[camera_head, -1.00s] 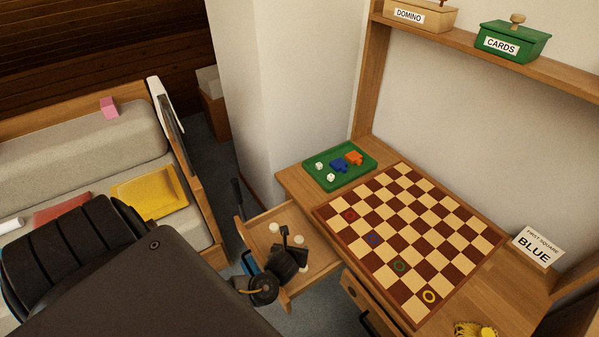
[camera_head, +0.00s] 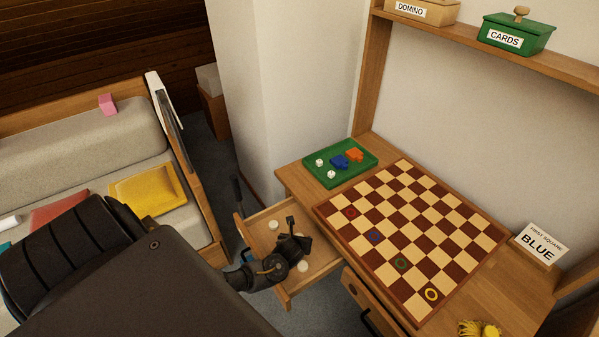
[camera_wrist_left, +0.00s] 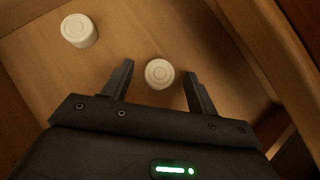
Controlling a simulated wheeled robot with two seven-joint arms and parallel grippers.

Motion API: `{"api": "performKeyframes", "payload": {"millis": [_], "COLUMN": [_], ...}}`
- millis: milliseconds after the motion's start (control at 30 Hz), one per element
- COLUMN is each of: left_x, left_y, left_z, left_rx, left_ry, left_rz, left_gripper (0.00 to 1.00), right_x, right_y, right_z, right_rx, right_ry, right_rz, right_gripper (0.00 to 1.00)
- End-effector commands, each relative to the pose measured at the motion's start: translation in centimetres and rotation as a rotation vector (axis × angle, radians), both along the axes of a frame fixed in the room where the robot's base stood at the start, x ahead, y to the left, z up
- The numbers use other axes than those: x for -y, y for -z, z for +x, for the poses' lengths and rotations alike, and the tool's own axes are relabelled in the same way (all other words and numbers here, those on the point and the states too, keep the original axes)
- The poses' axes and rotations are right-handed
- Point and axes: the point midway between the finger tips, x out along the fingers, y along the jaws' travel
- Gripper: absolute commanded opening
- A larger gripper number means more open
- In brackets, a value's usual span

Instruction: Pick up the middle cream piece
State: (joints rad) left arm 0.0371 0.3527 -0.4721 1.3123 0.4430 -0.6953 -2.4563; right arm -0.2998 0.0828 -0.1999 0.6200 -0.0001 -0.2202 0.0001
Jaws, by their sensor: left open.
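My left gripper (camera_head: 296,236) is open over the pulled-out drawer, and its arm reaches in from the left. In the left wrist view, one round cream piece (camera_wrist_left: 159,73) lies on the drawer floor between the two spread fingers (camera_wrist_left: 158,69), with a gap on each side. This looks like the middle piece; the gripper mostly hides it in the head view. A second cream piece (camera_wrist_left: 79,30) lies farther up and left, and it shows in the head view (camera_head: 273,225). A third cream piece (camera_head: 302,267) lies nearer the drawer front. My right gripper is out of view.
The wooden drawer (camera_head: 322,262) has raised walls close around the gripper. The checkered board (camera_head: 412,235) with coloured rings lies on the desk at right. A green tray (camera_head: 318,172) holds dice and coloured pieces. A sofa (camera_head: 80,145) stands at left.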

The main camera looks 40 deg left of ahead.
Motion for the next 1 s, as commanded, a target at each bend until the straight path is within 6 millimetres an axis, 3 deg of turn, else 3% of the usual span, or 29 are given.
{"api": "performKeyframes", "payload": {"millis": [100, 467, 767, 1000], "left_x": [0.0, 0.0, 0.0, 0.0], "left_y": [0.0, 0.0, -0.4, -3.5], "left_z": [0.0, 0.0, 0.0, 0.0], "left_rx": [0.0, 0.0, 0.001, 0.003], "left_ry": [0.0, 0.0, 0.0, 0.002], "left_rz": [0.0, 0.0, 0.0, 0.001], "left_gripper": [0.56, 0.11, 0.11, 0.11], "right_x": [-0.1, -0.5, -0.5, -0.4], "right_y": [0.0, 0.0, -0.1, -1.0], "right_z": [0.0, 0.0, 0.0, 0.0], "right_rx": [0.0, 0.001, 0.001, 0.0], "right_ry": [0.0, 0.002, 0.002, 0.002], "right_rz": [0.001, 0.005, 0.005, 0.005], "right_gripper": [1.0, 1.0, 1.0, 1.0]}}
